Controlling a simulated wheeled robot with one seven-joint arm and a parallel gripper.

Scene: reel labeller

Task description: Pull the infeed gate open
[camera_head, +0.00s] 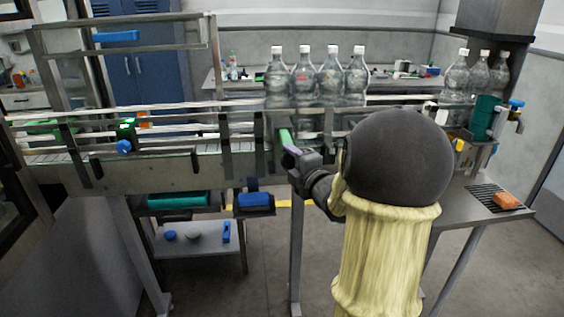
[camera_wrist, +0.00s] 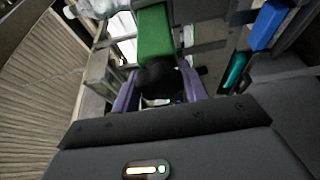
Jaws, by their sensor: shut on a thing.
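The infeed gate shows as a green bar (camera_head: 285,137) at the conveyor's near rail, in front of the bottles. In the wrist view the green bar (camera_wrist: 154,35) ends in a dark rounded knob (camera_wrist: 158,76). My gripper (camera_head: 291,151) reaches it from the near side. Its purple fingers (camera_wrist: 158,84) stand on either side of the knob and are shut on it. My arm hides the part of the conveyor to the right. I cannot tell how far the gate stands open.
Several clear bottles with white caps (camera_head: 331,77) stand upright on the conveyor behind the gate. More bottles (camera_head: 478,76) stand at the right. The conveyor frame (camera_head: 150,177) runs left. A side table (camera_head: 463,205) holds an orange block (camera_head: 506,200).

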